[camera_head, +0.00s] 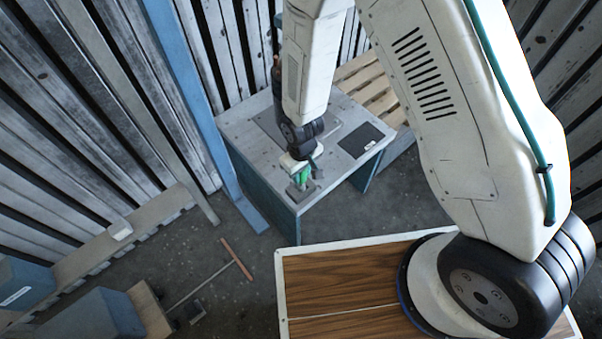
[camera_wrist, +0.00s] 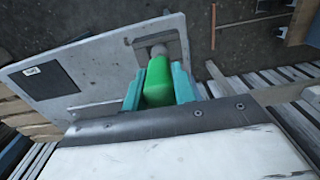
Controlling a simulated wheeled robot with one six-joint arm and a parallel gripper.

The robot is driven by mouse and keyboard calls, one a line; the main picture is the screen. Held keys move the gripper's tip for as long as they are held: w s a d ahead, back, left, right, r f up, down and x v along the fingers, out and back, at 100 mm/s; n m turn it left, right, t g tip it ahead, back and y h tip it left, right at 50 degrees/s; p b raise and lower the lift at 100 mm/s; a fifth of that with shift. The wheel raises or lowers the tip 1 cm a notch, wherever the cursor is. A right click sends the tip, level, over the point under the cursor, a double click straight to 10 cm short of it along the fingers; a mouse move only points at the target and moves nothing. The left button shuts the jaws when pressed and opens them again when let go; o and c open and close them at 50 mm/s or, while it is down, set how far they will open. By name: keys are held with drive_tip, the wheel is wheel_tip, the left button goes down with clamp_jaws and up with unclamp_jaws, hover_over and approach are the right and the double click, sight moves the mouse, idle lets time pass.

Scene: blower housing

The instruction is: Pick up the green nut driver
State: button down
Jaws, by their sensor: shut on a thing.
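The green nut driver (camera_wrist: 158,84) is between the teal fingers of my gripper (camera_wrist: 160,80) in the wrist view. My gripper is shut on its green handle. Past the handle, a grey end of the driver is near a small grey plate on the grey bench top (camera_wrist: 85,65); I cannot tell whether it touches. In the head view the green handle (camera_head: 303,177) shows below my gripper (camera_head: 306,172), near the front corner of the bench top (camera_head: 235,130). My wrist hides part of it there.
A dark square panel (camera_head: 362,140) lies on the bench top's right side. A wooden pallet (camera_head: 372,85) is behind the bench. A blue post (camera_head: 190,90) stands close at its left. A long T-handled tool (camera_head: 238,258) is on the floor at the lower left.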

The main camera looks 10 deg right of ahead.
drive_tip(key=s+d+r, duration=0.1)
drive_tip(key=s, duration=1.4)
drive_tip(key=shift+r, duration=0.1)
